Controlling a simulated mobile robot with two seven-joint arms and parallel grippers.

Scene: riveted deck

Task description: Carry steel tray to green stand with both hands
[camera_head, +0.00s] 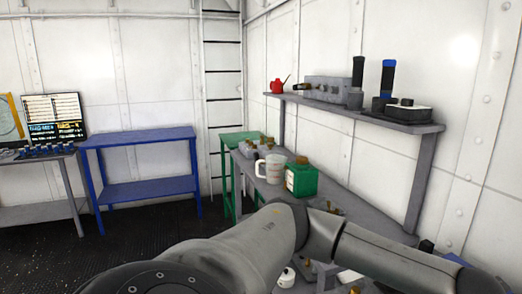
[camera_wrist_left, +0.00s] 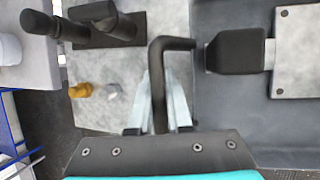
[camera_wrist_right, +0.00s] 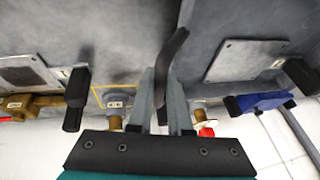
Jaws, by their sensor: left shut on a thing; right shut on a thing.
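The green stand (camera_head: 240,136) is at the far end of the grey workbench, partly hidden behind it. The head view does not clearly show the steel tray; my own arm covers much of the foreground. In the left wrist view, my left gripper (camera_wrist_left: 159,95) is shut on a dark bent handle (camera_wrist_left: 172,44) reaching a dark grey surface (camera_wrist_left: 235,110), apparently the tray. In the right wrist view, my right gripper (camera_wrist_right: 161,95) is shut on a curved dark handle (camera_wrist_right: 173,52), beside a similar grey surface (camera_wrist_right: 125,30). Neither gripper shows in the head view.
The grey workbench (camera_head: 256,180) carries a white jug (camera_head: 270,169) and a green can (camera_head: 301,179). A loaded wall shelf (camera_head: 350,112) hangs above. A blue table (camera_head: 140,139) stands left of the stand, with open dark floor (camera_head: 150,233) before it.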

